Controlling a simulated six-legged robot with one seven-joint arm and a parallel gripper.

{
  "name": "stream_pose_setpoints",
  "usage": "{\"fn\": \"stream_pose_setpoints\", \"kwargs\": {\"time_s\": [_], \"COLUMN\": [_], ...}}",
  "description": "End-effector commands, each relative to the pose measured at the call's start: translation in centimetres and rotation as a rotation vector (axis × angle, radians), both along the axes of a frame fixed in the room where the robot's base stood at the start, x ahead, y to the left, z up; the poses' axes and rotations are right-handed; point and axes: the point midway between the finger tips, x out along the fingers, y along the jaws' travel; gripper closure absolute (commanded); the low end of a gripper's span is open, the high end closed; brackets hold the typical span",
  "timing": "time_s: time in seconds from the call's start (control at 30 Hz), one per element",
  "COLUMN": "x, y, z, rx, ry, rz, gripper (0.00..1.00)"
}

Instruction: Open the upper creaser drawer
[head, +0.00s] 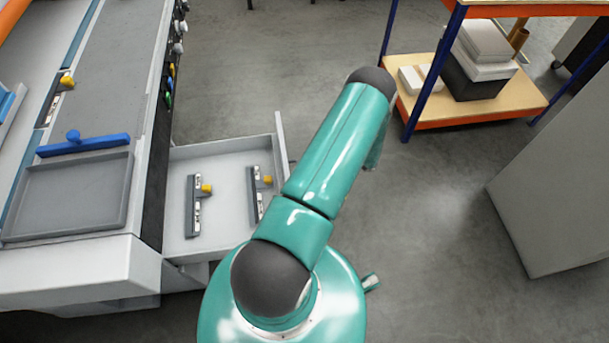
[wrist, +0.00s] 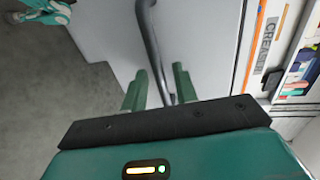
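A pale grey drawer (head: 222,160) stands pulled out from the machine at the left of the head view. Two grey bars with yellow knobs lie in it. In the wrist view a dark grey bar handle (wrist: 152,40) runs along a white panel (wrist: 205,35). My gripper's fingers are hidden in the head view.
The long grey machine (head: 80,262) fills the left, with a tray and blue bar on top. An orange and blue shelf (head: 440,113) holding boxes stands at the back right. A grey cabinet (head: 555,185) is at the right. The floor between is clear.

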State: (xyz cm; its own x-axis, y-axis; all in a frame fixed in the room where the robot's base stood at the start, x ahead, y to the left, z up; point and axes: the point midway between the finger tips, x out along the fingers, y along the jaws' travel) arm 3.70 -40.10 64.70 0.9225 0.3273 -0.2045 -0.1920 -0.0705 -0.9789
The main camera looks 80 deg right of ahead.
Motion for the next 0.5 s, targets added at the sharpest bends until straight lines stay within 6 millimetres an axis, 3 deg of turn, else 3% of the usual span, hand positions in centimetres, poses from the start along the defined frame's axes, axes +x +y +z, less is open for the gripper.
{"fn": "stream_pose_setpoints", "kwargs": {"time_s": [0.33, 0.5], "x": [-0.2, -1.8], "y": [0.0, -0.6], "z": [0.0, 0.4], "rx": [0.0, -0.001], "ry": [0.0, 0.001], "rz": [0.0, -0.001], "gripper": [0.67, 0.67]}}
